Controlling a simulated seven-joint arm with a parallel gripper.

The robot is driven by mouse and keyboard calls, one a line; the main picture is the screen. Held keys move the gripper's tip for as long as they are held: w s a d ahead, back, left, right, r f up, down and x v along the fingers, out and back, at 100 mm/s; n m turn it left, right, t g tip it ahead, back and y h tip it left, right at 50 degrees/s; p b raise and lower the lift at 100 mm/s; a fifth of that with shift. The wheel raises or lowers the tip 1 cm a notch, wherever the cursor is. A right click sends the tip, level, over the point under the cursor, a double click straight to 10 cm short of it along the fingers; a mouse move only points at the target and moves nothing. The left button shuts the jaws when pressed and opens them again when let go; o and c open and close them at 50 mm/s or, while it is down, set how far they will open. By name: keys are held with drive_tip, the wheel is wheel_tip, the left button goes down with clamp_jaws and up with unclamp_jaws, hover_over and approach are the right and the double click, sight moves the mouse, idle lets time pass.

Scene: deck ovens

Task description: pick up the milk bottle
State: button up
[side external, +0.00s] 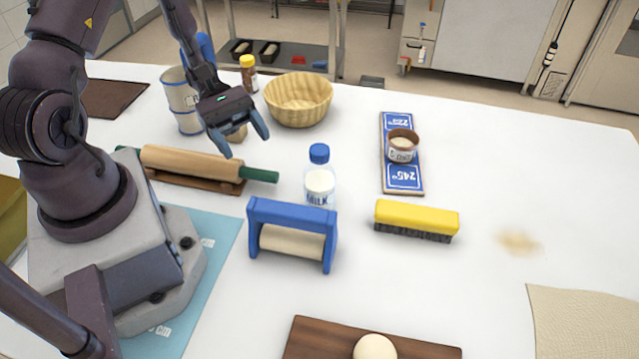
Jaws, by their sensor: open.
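The milk bottle (320,184) stands upright on the white table, clear with a blue cap and a "MILK" label. Its lower part is partly hidden behind a blue-framed roller (292,236). My gripper (245,147) is open and empty, with blue fingertips. In the picture it is up and to the left of the bottle, apart from it, above the table near the rolling pin and the wicker basket.
A rolling pin (190,163) on a wooden stand lies left of the bottle. A wicker basket (299,101) is behind it. A blue board (403,178) bearing a small tub (402,146) and a yellow brush (416,217) are to the right. A dough ball (375,347) sits on a wooden board in front.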

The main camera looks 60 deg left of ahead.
sight(311, 148)
drive_tip(key=w+n+t, duration=0.1)
drive_tip(key=f+n+t+h, duration=0.1)
drive_tip(key=w+n+t, duration=0.1)
drive_tip(key=t, duration=0.1)
drive_tip(key=shift+w+a+f+h, duration=0.3)
drive_tip(key=shift+w+a+h, duration=0.05)
drive_tip(key=shift+h, duration=0.05)
drive_tip(key=shift+n+t, duration=0.7)
drive_tip(key=shift+t, duration=0.2)
drive_tip(key=w+d, duration=0.1)
drive_tip(key=w+d+r, duration=0.1)
drive_tip(key=w+d, duration=0.1)
drive_tip(key=w+d+r, duration=0.1)
drive_tip(key=d, duration=0.1)
drive_tip(key=shift+w+d, duration=0.25)
drive_tip(key=shift+w, duration=0.05)
drive_tip(key=shift+x, duration=3.05)
drive_tip(key=shift+s+d, duration=0.1)
drive_tip(key=shift+s, duration=0.1)
drive_tip(key=shift+c, duration=0.5)
clamp_jaws()
